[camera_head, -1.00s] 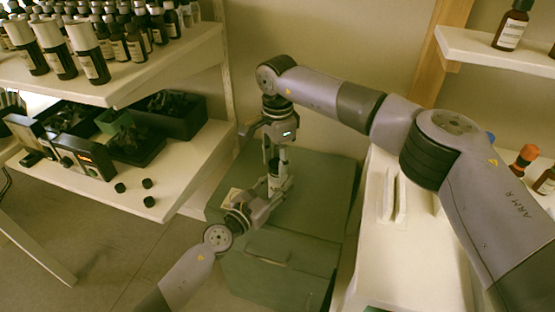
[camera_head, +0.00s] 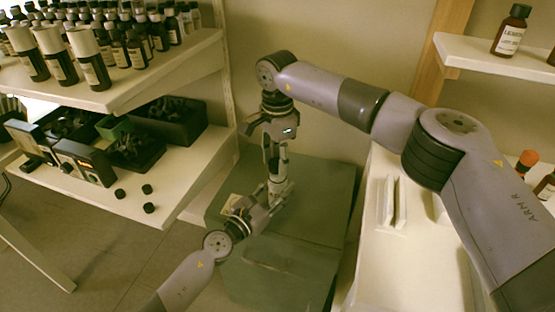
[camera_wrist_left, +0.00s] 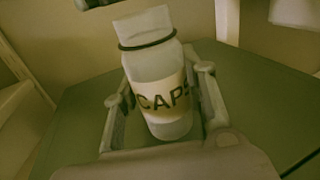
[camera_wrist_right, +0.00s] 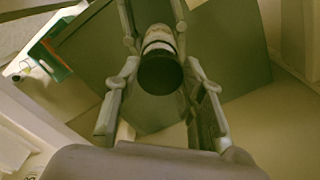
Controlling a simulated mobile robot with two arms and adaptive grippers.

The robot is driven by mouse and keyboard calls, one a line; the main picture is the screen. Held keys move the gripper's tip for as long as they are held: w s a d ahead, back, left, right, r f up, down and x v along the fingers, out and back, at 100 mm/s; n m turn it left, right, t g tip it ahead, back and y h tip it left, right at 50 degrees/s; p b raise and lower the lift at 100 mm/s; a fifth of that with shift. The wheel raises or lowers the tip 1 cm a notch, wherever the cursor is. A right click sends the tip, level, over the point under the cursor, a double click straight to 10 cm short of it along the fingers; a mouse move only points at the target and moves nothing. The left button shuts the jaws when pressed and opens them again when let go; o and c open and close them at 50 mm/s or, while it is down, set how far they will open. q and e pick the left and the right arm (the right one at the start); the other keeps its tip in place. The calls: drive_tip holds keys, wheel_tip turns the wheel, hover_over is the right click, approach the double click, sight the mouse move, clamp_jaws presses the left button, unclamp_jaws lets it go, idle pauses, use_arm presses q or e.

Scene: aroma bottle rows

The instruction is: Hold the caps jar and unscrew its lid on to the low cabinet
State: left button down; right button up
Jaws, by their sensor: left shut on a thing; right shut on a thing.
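The caps jar (camera_wrist_left: 168,122) is a pale cylinder with a "CAPS" label, seen upright and slightly tilted in the left wrist view. My left gripper (camera_head: 278,186) is shut on its body, with a finger on each side. My right gripper (camera_head: 274,155) comes down from above, in line with the jar. In the right wrist view a dark round lid (camera_wrist_right: 160,75) lies between its fingers, with the pale jar behind it.
A white shelf unit (camera_head: 200,165) on the left carries bottles, dark bins and several small black caps (camera_head: 148,189). A white counter (camera_head: 405,265) stands right of the cabinet. A pale square (camera_head: 231,204) lies on the cabinet's left part; its right part is clear.

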sight(277, 163)
drive_tip(key=shift+r, duration=0.1)
drive_tip(key=shift+r, duration=1.95)
use_arm(q)
drive_tip(key=c, duration=0.9)
unclamp_jaws()
